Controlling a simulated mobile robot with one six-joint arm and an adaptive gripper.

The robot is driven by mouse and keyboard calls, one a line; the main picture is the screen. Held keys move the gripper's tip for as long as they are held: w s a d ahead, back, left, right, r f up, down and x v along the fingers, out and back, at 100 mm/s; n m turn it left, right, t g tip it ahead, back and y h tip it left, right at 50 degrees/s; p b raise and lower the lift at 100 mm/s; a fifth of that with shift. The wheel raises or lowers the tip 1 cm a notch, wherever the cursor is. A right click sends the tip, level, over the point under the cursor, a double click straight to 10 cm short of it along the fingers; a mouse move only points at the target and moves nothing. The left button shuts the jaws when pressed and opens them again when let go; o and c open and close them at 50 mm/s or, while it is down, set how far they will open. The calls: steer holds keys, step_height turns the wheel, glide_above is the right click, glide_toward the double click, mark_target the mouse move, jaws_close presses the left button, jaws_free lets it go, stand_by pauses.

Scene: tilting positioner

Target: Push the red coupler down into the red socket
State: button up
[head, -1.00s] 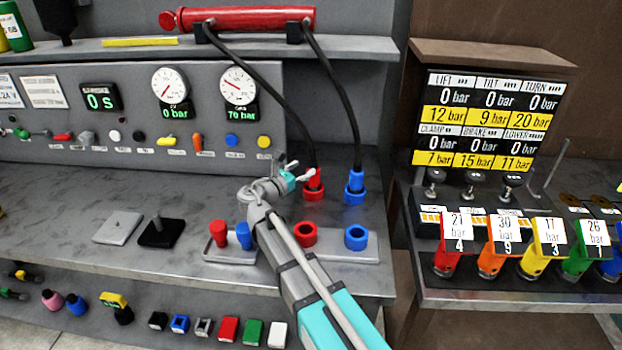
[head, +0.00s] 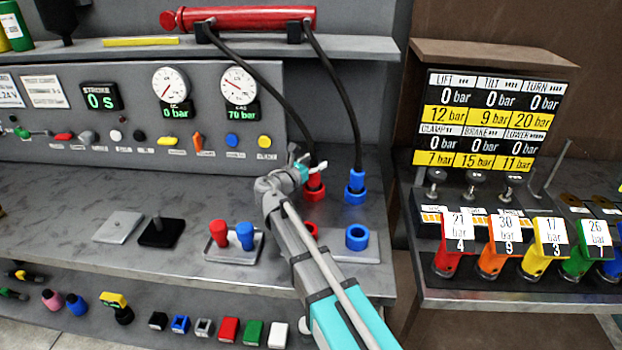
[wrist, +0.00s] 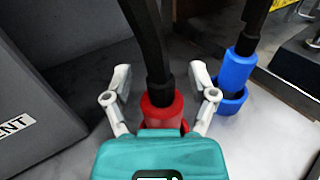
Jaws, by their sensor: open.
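The red coupler (wrist: 162,112), on the end of a black hose, stands upright in a red ring on the bench. In the head view the coupler (head: 316,181) is partly behind my gripper (head: 302,164). In the wrist view my gripper (wrist: 160,80) is open, with one finger on each side of the coupler and hose. Gaps show beside both fingers, so it is not clamped. Another red ring-shaped socket (head: 311,229) sits on the plate nearer the front, mostly hidden by my arm.
A blue coupler (head: 355,181) on a second hose stands just right, in a blue ring (wrist: 231,101). An empty blue socket (head: 357,237) is on the front plate. A tray (head: 213,253) holds red and blue plugs. A grey panel (wrist: 35,115) stands at left.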

steer(key=shift+c, duration=0.3)
jaws_close()
steer(key=shift+r, duration=0.1)
stand_by(0.4)
step_height(320, 180, up, 3)
steer(key=p, duration=0.2)
steer(key=shift+f+p, duration=0.2)
steer(key=shift+p, duration=0.2)
steer(key=s+d+r+p, duration=0.2)
steer(key=s+r+p, duration=0.3)
steer(key=s, duration=0.1)
steer(key=s+d+r+p, duration=0.2)
steer(key=s+r+p, duration=0.3)
steer(key=s, duration=0.2)
steer(key=shift+s+d+r, duration=0.15)
steer(key=shift+d, duration=0.1)
steer(key=shift+a, duration=0.15)
